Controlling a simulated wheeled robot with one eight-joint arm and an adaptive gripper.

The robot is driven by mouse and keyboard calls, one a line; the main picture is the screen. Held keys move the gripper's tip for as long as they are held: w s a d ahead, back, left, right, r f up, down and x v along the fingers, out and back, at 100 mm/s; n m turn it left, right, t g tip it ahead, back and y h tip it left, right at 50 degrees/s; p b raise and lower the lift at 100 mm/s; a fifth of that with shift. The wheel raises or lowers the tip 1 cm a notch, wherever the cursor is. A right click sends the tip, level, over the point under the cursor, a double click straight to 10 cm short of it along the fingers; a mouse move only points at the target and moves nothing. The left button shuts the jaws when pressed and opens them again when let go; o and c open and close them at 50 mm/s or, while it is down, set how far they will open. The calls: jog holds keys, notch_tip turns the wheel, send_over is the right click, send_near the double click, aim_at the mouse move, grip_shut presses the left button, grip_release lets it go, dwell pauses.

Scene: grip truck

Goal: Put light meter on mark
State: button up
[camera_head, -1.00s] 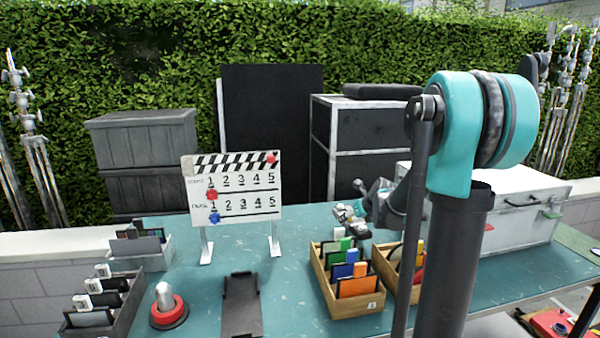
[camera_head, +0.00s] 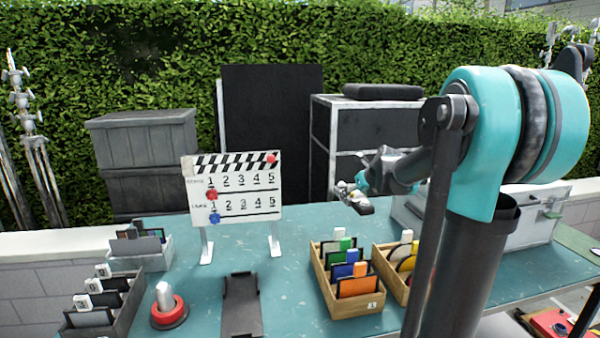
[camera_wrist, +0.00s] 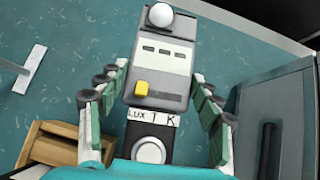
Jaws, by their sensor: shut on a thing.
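The light meter (camera_wrist: 161,58) is a grey device with a white dome, a small display, a yellow button and a lower dark part with a white round disc. My gripper (camera_wrist: 157,88) is shut on it, with a finger on each side of its body in the wrist view. In the head view my gripper (camera_head: 350,196) is above the back of the teal table (camera_head: 300,236), right of the clapperboard, with the meter small and hard to make out. I cannot identify a mark for certain in these views.
A clapperboard (camera_head: 232,188) stands left of my gripper. Wooden card boxes (camera_head: 345,303) are in front of it. A dark flat holder (camera_head: 241,305), a red-based dome (camera_head: 170,312) and grey card trays are at the left. A pale case (camera_head: 530,225) is at the right.

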notch_tip(320, 180, down, 11)
jog(key=shift+s+r, duration=0.1)
jog(key=shift+r, duration=0.05)
jog(key=shift+d, duration=0.25)
jog(key=d+r+m, duration=0.1)
jog(key=d+r, duration=1.2)
jog(key=r, duration=0.3)
jog(key=shift+h, duration=0.4)
notch_tip(320, 180, down, 19)
jog(key=shift+a+f, duration=0.1)
jog(key=o, duration=1.4)
jog(key=shift+f, duration=0.1)
jog(key=shift+o, duration=0.9)
